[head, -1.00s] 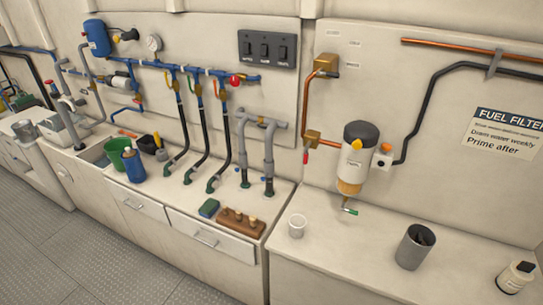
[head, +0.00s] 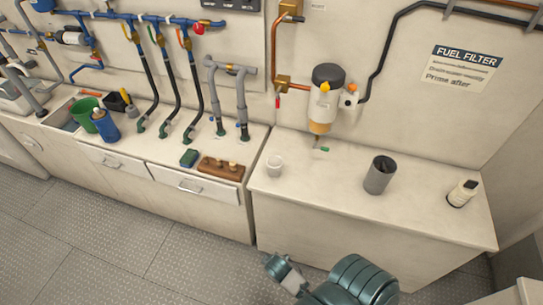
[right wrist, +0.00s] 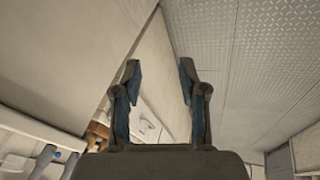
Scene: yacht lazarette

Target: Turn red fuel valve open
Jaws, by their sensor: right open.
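A small red lever (head: 278,101) hangs straight down from a brass valve (head: 283,83) on the copper fuel line, left of the fuel filter (head: 325,98). A round red knob (head: 198,28) sits on the blue pipe manifold further left. Part of one of my arms shows at the bottom of the head view, in front of the right cabinet and well away from the valve. My right gripper (right wrist: 159,75) is open and empty in the right wrist view, with its two fingers apart. The red lever does not show in that view. My left gripper is not in view.
Hoses and grey pipes rise from the left counter, near a brown wooden block (head: 222,169). The floor (head: 125,235) in front is clear.

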